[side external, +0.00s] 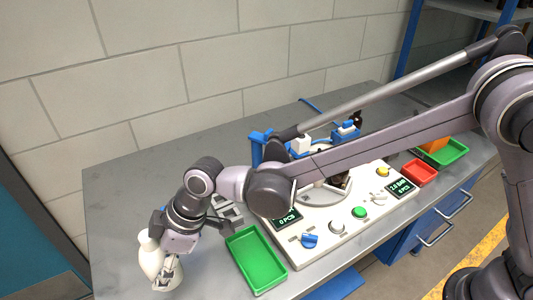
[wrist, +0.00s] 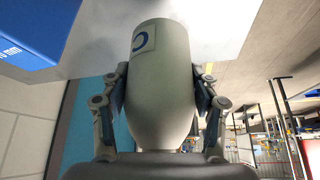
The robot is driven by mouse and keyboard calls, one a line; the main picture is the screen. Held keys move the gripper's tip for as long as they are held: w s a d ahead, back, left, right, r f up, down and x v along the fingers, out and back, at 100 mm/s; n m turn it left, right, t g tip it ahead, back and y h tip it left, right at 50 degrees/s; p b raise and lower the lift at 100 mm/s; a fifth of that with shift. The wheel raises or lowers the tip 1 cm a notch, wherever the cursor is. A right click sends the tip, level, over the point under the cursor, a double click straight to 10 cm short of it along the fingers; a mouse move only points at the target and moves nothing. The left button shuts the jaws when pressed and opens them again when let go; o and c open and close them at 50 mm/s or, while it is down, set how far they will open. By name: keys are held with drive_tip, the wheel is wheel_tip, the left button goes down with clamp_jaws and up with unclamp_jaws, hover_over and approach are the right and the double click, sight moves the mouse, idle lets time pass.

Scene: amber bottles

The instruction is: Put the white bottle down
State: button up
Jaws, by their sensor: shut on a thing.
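The white bottle (side external: 149,255) is at the front left end of the grey table in the side view. My gripper (side external: 167,272) is around it, with its fingers shut on its sides. In the wrist view the bottle (wrist: 160,85) fills the middle, showing a pale label with a blue mark. My gripper's fingers (wrist: 160,95) press on it from left and right. Its far end overlaps the grey surface in that view; I cannot tell whether they touch.
A green tray (side external: 238,243) lies right of my gripper. A machine with buttons and displays (side external: 338,228) stands beyond it. A red tray (side external: 420,172) and another green tray (side external: 456,158) are farther right. The table's back left area (side external: 125,195) is clear. A blue object (wrist: 35,30) shows in the wrist view.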

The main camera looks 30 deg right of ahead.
drive_tip(key=shift+s+a+f, duration=0.25)
drive_tip(key=shift+a+f, duration=0.3)
drive_tip(key=shift+f, duration=0.5)
drive_tip(key=shift+s+a+f, duration=0.2)
drive_tip(key=shift+a+f, duration=0.4)
drive_tip(key=shift+f, duration=0.4)
drive_tip(key=shift+s+a+f, duration=0.25)
drive_tip(key=shift+a+f, duration=0.3)
drive_tip(key=shift+f, duration=0.5)
drive_tip(key=shift+f, duration=0.15)
drive_tip(key=o, duration=1.4)
drive_tip(key=shift+o, duration=0.2)
